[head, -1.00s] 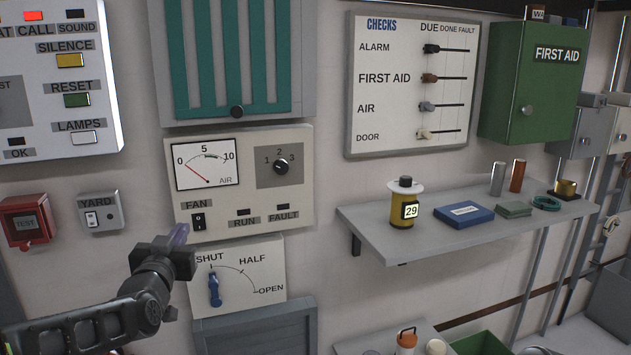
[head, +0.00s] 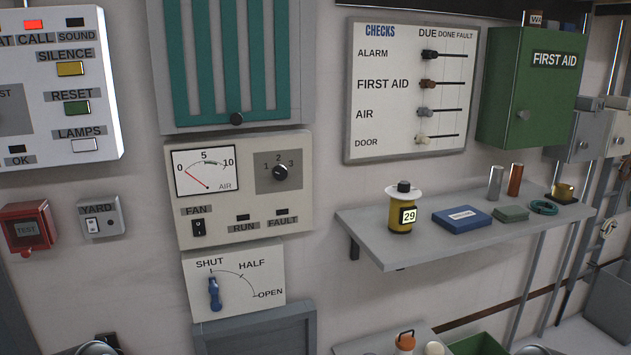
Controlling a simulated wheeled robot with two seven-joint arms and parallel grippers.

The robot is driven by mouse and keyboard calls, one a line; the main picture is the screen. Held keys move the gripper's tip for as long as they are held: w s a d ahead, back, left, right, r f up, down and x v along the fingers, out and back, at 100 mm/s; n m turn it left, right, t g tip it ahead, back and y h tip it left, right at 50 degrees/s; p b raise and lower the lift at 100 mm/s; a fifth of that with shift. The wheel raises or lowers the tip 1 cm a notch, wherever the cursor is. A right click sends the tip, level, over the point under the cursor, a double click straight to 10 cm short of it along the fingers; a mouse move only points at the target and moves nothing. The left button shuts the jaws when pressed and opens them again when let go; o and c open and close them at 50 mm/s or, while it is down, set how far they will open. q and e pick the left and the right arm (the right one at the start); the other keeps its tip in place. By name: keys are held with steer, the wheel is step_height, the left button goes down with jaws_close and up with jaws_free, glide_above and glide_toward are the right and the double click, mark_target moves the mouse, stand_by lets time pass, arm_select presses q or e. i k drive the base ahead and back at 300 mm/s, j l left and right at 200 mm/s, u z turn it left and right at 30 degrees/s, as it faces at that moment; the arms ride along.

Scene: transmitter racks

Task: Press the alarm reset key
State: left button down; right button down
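The green RESET key (head: 77,108) is on the white alarm panel (head: 108,130) at the upper left. Its label sits just above it. The yellow SILENCE key (head: 70,69) is above it and the pale LAMPS key (head: 85,145) below it. The CALL lamp (head: 33,25) is lit red; the SOUND lamp (head: 75,22) and the OK lamp are dark. Neither gripper's fingers show. A small dark and grey part at the bottom left edge may be my arm. Nothing covers the RESET key.
To the right are the fan panel (head: 240,215) and the SHUT/OPEN lever (head: 214,294). A shelf (head: 390,250) juts out at the right. The wall before the alarm panel is clear.

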mark_target(78, 108)
steer(key=u, duration=1.3)
